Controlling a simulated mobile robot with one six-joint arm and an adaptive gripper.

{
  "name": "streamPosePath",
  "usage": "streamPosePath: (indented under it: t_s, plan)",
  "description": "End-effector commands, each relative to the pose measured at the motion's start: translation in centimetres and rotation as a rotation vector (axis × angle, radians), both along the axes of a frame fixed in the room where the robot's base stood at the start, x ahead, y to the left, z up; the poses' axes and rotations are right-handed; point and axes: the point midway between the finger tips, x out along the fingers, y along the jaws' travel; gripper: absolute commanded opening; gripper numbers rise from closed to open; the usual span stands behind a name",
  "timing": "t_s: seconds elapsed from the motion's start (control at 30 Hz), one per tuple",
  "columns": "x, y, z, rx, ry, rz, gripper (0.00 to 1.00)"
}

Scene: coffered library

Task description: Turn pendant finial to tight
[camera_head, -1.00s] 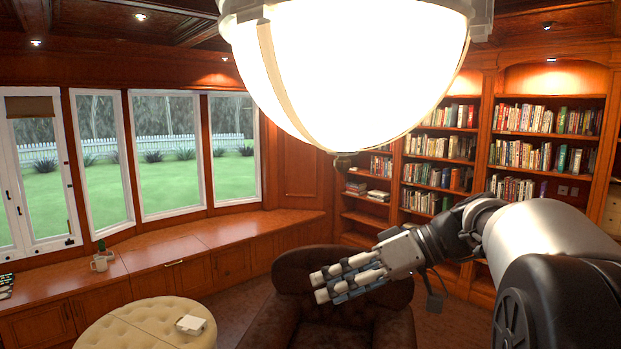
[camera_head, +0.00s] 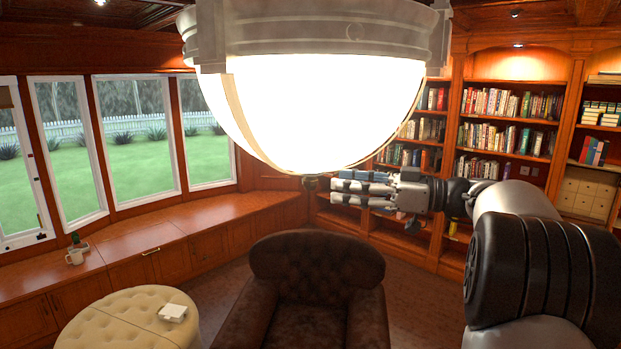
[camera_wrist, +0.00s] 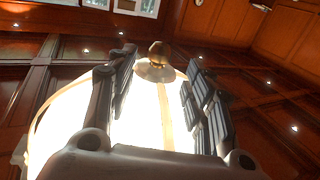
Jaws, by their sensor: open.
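The pendant lamp is a large glowing white bowl (camera_head: 320,110) with a grey metal rim, hanging at the top middle of the head view. Its finial (camera_head: 311,183) is a small dark brass knob at the bottom of the bowl. In the wrist view the finial (camera_wrist: 158,52) is a round brass knob on a flared base, beyond and between the fingertips. My gripper (camera_head: 333,187) points left in the head view, with its fingertips just right of the finial. In the wrist view my gripper (camera_wrist: 158,75) is open and empty, its fingers on either side of the finial's line.
A brown tufted armchair (camera_head: 318,262) stands below the lamp. A cream ottoman (camera_head: 105,320) with a small white box (camera_head: 172,312) on it is at lower left. Bookshelves (camera_head: 455,130) line the back right. A window bench (camera_head: 140,245) runs along the left.

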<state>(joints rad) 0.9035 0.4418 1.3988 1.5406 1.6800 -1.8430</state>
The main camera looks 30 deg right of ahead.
Motion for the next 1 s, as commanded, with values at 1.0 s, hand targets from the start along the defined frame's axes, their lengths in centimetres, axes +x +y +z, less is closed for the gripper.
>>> streamPosePath:
  t_s: [1.0]
  plan:
    - [5.8,5.7,0.0,0.001,0.001,0.0,0.35]
